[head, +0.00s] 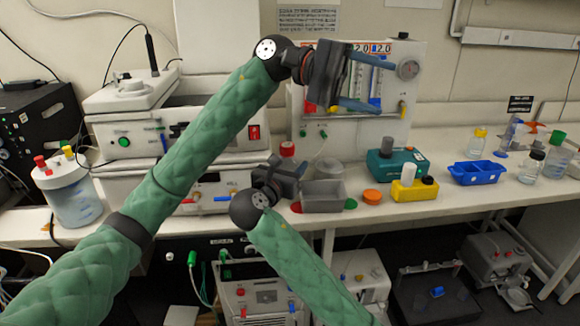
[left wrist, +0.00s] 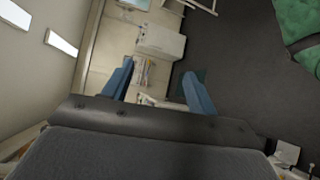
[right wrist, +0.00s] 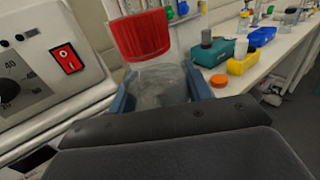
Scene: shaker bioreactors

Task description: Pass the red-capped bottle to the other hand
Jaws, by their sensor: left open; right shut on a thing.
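The red-capped bottle (right wrist: 158,84) is clear and stands between the fingers of my right gripper (right wrist: 163,92) in the right wrist view, its red cap above them. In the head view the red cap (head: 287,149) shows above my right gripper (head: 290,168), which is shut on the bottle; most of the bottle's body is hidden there. My left gripper (head: 384,86) is open and empty, higher up and to the right of the bottle, in front of the upright panel unit. In the left wrist view its blue fingers (left wrist: 157,88) are spread with nothing between them.
The bench carries a grey open box (head: 323,196), an orange cap (head: 372,197), a yellow block (head: 414,190), a teal device (head: 397,166) and a blue tray (head: 476,173). White machines (head: 130,92) stand behind my left arm. A bottle with tubing (head: 72,195) is at left.

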